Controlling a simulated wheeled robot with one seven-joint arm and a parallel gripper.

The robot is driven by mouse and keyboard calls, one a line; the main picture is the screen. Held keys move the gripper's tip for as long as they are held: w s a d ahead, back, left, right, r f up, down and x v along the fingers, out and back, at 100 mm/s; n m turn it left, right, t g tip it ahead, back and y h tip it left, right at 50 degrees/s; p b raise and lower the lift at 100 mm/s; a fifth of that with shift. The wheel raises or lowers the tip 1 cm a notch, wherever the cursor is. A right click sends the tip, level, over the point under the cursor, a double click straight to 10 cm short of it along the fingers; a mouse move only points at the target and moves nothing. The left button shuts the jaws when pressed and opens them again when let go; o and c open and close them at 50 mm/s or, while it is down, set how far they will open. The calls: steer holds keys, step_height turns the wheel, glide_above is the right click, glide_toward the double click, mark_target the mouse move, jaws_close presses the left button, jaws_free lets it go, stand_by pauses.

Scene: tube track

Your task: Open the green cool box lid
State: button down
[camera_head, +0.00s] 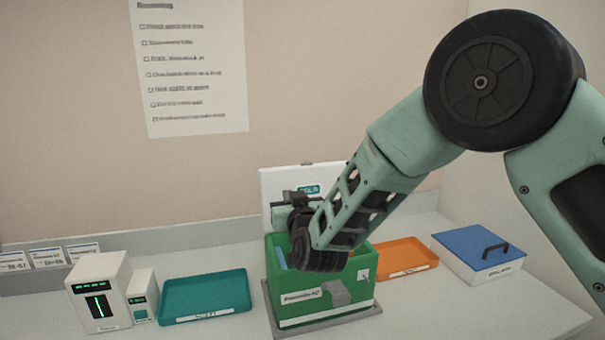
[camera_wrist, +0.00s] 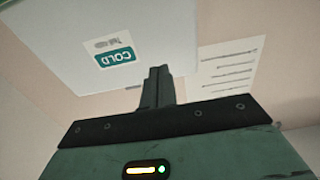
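The green cool box (camera_head: 350,290) stands on a grey base on the counter in the head view. Its white lid (camera_head: 275,182) is raised and stands about upright at the back of the box, its inner face with a green COLD label towards me. My gripper (camera_head: 291,197) is in front of the lid, above the box opening; my arm hides part of both. In the wrist view the lid (camera_wrist: 45,45) fills the upper left, and my gripper's fingers (camera_wrist: 160,77) are together with nothing seen between them. Whether they touch the lid is unclear.
A teal tray (camera_head: 205,297) and two small white devices (camera_head: 103,305) stand left of the box. An orange tray (camera_head: 405,255) and a white box with a blue lid (camera_head: 478,253) stand to the right. A paper checklist (camera_head: 190,65) hangs on the wall behind.

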steer(key=b+v, duration=0.2)
steer(key=v, duration=0.5)
steer(key=shift+s, duration=0.2)
steer(key=shift+d, duration=0.1)
steer(key=s+d+f+n+g+h, duration=0.1)
steer(key=s+d+f+n+g, duration=0.15)
steer(key=s+g, duration=0.75)
steer(key=s+d+f+n+g, duration=0.2)
steer(key=s+d+f+g, duration=0.15)
steer(key=s, duration=1.25)
steer(key=s+d+g+h, duration=0.3)
steer(key=s+d+g, duration=0.1)
steer(key=s+d, duration=0.5)
steer(key=shift+f, duration=0.15)
